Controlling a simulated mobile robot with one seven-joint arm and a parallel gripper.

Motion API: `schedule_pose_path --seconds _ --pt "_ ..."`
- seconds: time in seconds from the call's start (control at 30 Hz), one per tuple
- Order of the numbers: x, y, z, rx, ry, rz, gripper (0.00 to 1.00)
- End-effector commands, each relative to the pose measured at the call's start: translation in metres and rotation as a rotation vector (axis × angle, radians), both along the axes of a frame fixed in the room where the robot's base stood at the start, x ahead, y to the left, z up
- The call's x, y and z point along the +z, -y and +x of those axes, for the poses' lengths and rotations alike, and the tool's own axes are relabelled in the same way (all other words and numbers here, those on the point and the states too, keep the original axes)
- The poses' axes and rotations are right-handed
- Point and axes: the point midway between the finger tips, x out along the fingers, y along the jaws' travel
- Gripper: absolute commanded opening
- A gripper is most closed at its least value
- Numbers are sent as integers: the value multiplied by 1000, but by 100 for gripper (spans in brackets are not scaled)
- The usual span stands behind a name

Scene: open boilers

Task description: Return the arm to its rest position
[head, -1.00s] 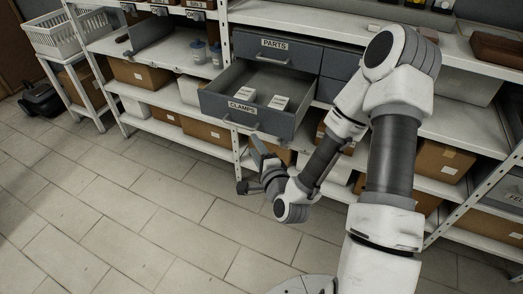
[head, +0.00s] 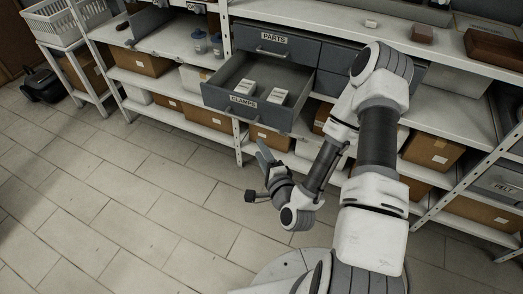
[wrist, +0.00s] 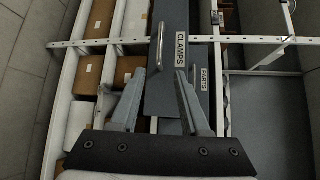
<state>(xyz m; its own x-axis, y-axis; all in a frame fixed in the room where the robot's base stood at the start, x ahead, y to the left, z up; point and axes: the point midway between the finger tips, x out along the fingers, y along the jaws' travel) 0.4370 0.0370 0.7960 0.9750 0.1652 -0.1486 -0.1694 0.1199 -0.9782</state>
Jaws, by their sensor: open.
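My gripper (head: 264,158) is in front of the shelving, below and in front of the open CLAMPS drawer (head: 243,108). In the wrist view its two fingers (wrist: 160,95) stand apart with nothing between them. The CLAMPS drawer front (wrist: 172,62) shows just beyond the fingers there. My arm is bent, with its upper links reaching up at the right of the head view and the forearm folded down to the left. Two small white boxes (head: 276,96) lie inside the open drawer.
The shut PARTS drawer (head: 275,48) is above the open one. Cardboard boxes (head: 270,137) fill the lower shelves. A metal shelf upright (head: 237,140) stands behind my gripper. A white basket (head: 66,20) is at the far left. The tiled floor (head: 120,200) at left is clear.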

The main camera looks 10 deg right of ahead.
Motion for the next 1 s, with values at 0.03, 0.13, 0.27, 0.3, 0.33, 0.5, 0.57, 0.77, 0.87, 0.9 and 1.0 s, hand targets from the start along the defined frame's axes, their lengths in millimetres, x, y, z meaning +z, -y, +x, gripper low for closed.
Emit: schedule_pose_path --seconds 0.03,0.13,0.27,0.3,0.33,0.5,0.57,0.77,0.87,0.9,1.0 --pt "0 0 0 0 0 0 46" --pt "0 0 0 0 0 0 46" --pt "0 0 0 0 0 0 46" --pt "0 0 0 0 0 0 46" --pt "0 0 0 0 0 -1 46" --pt "8 -2 7 44 -14 -79 46" --pt "13 -4 12 79 -25 -144 46" --pt "36 -4 28 214 -94 -431 46" --pt "50 0 34 270 -131 -573 46" --pt "56 2 35 289 -147 -627 46" --pt "74 9 38 335 -186 -757 46"
